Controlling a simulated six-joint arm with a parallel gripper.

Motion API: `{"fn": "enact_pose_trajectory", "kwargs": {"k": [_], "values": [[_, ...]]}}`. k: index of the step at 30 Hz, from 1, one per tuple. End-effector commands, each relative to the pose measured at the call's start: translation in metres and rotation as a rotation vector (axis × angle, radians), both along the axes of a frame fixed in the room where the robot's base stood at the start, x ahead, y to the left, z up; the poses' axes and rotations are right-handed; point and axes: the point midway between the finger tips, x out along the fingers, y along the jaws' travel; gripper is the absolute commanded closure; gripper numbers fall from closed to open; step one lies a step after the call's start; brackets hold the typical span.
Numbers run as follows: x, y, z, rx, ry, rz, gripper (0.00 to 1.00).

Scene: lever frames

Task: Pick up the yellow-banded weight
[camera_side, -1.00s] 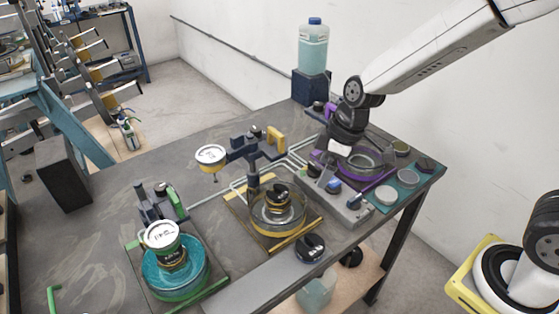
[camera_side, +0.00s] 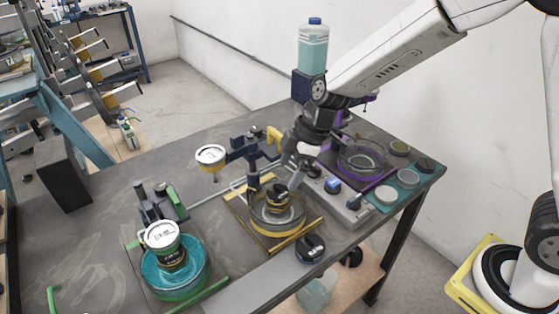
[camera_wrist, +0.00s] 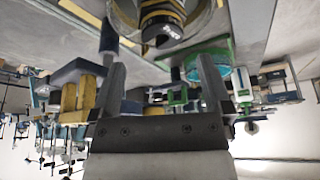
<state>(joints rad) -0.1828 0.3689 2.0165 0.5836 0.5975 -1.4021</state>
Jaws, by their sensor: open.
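The yellow-banded weight (camera_side: 277,197) is dark with a yellow band. It sits inside a round clear dish (camera_side: 296,212) with a yellow base, in the middle of the bench. In the wrist view the weight (camera_wrist: 162,22) shows at the top, beyond the fingertips and between their lines. My gripper (camera_side: 301,176) is above and just right of the weight, tilted, with its fingers pointing down. In the wrist view my gripper (camera_wrist: 162,75) has its two fingers apart with nothing between them.
A lever stand with a round white dial (camera_side: 211,155) rises behind the dish. A green-banded weight (camera_side: 165,240) sits in a teal dish at left. A purple-rimmed dish (camera_side: 361,160) and a grey control box (camera_side: 345,205) stand at right. A black knob (camera_side: 310,248) is near the front edge.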

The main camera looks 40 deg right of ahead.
Motion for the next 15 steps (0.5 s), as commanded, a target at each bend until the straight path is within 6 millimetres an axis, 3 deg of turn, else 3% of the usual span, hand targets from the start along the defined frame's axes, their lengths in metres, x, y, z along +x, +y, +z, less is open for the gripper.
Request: {"fn": "enact_pose_trajectory", "kwargs": {"k": [15], "values": [[0.001, 0.007, -0.018, -0.001, 0.003, 0.001, 0.0]]}}
